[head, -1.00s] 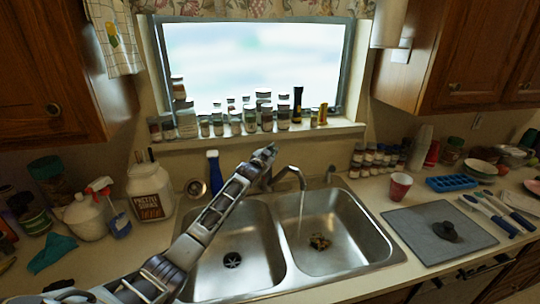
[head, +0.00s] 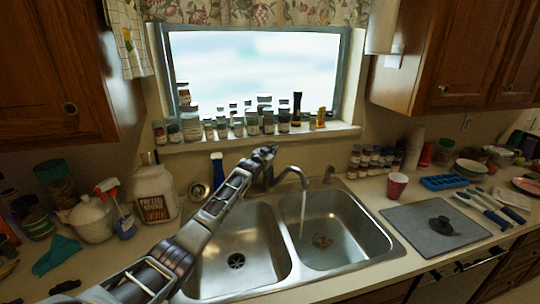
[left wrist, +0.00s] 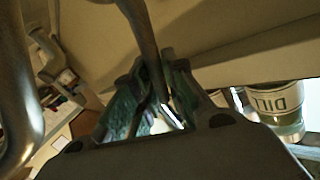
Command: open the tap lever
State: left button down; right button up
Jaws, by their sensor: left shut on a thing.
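The metal tap (head: 290,174) stands behind the double sink, its curved spout over the right basin. A stream of water (head: 303,212) runs from it. My left gripper (head: 267,152) reaches up from the lower left to the tap's upper part. In the left wrist view its fingers (left wrist: 155,95) are shut on a thin metal bar, the tap lever (left wrist: 141,32), which runs down between them. In that view the curved spout (left wrist: 18,95) shows at the left. In the head view the lever is mostly hidden by the gripper. My right gripper is not in view.
The right basin (head: 345,225) holds water over a dark-yellow object; the left basin (head: 240,240) looks empty. Jars line the window sill (head: 250,143) behind the gripper. A blue bottle (head: 217,170) and a large labelled jug (head: 152,195) stand left. A red cup (head: 397,185) stands right.

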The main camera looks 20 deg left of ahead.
pick_arm(q)
jog(key=shift+a, duration=0.1)
jog(key=c, duration=1.5)
grip_release()
jog(key=shift+o, duration=0.2)
jog(key=shift+s, duration=0.25)
jog(key=s+r, duration=0.1)
jog(key=s, duration=1)
jog(key=shift+s, duration=0.2)
jog(key=shift+s, duration=0.1)
